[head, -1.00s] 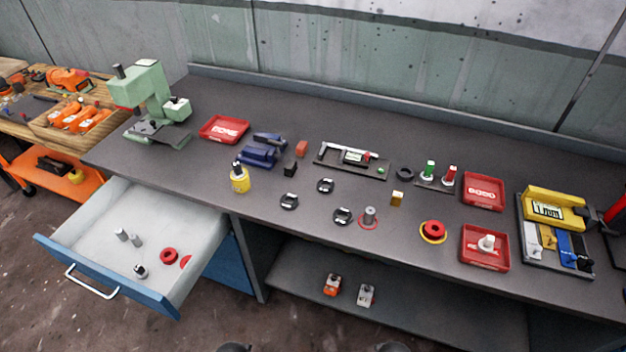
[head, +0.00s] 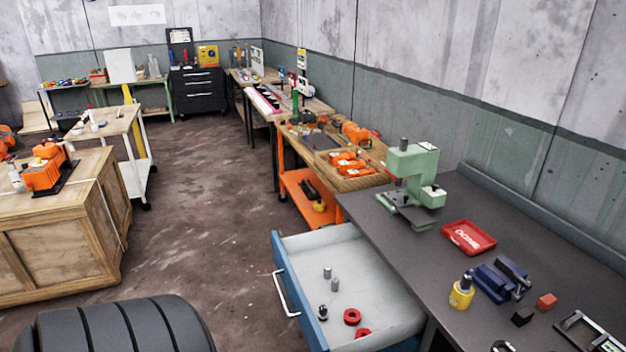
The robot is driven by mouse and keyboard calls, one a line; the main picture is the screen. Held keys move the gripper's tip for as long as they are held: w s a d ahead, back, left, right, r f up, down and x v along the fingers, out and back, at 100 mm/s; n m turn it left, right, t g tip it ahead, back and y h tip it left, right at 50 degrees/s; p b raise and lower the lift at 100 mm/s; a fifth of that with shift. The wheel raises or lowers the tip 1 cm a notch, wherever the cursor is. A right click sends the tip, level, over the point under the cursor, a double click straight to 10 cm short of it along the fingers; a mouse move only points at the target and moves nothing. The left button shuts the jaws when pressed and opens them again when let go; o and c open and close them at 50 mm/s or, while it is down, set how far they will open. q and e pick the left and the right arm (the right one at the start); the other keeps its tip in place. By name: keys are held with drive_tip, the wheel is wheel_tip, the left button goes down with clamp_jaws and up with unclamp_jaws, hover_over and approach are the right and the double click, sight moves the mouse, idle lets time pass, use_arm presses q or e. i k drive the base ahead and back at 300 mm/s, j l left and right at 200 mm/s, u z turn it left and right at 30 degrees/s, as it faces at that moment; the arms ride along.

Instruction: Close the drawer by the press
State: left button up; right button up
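The drawer (head: 297,322) with a blue front, white inside and light handle (head: 284,297) stands pulled out from under the dark workbench, at the bottom middle of the head view. Inside it lie two grey pins (head: 330,278), a small dark-topped part (head: 322,313) and red rings (head: 351,317). The green press (head: 412,178) stands on the bench's left end, above and behind the drawer. Neither of my grippers shows in the head view.
The bench (head: 432,265) holds a red tray (head: 468,237), a blue vise (head: 502,280) and a yellow bottle (head: 461,292). A black tire-like object (head: 110,330) is at the bottom left, near a wooden crate (head: 60,230). Open floor (head: 205,210) lies left of the drawer.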

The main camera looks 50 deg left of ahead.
sight(366, 286)
drive_tip(key=u, duration=1.7)
